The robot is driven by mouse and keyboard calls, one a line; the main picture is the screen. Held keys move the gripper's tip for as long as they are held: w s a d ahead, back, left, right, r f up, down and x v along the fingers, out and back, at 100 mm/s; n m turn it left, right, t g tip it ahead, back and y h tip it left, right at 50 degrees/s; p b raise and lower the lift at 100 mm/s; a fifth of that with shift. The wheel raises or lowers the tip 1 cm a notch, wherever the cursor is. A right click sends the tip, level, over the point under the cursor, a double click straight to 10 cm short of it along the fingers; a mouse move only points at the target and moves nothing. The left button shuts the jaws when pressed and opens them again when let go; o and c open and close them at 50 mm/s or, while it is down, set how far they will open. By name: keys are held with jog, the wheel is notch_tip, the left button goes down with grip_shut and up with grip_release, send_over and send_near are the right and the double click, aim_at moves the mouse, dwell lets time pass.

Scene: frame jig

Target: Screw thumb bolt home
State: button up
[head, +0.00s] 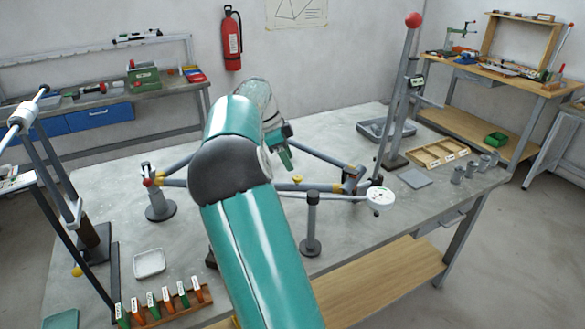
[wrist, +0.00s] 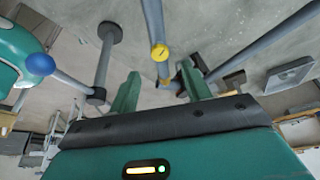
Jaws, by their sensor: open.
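A yellow round knob, which looks like the thumb bolt (wrist: 159,52), sits on a grey tube of the frame in the wrist view. A small yellow knob (head: 297,180) also shows on the frame in the head view, just below my gripper. The grey tube frame (head: 325,160) rests on stands, with yellow parts near its corners. My gripper (wrist: 163,80) is open, with its two green fingers apart and nothing held between them. The knob appears past the fingertips, between their lines, and apart from them. My arm hides part of the frame in the head view. How deep the bolt sits cannot be told.
A dial gauge (head: 380,196) stands at the frame's right corner, near a tall post with a red ball (head: 413,20). A white tray (head: 149,263) and a rack of labelled tools (head: 165,302) lie at the front left. A wooden tray (head: 437,153) lies at the right.

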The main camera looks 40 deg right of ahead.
jog(key=v, duration=0.8)
jog(key=shift+r, duration=0.2)
jog(key=m+t+y, duration=0.6)
jog(key=m+y, duration=0.1)
jog(key=m, duration=2.9)
send_near(298, 177)
jog(key=x, duration=0.7)
jog(key=shift+w+a+f, duration=0.1)
jog(key=shift+a+f, duration=0.1)
jog(key=shift+f, duration=0.05)
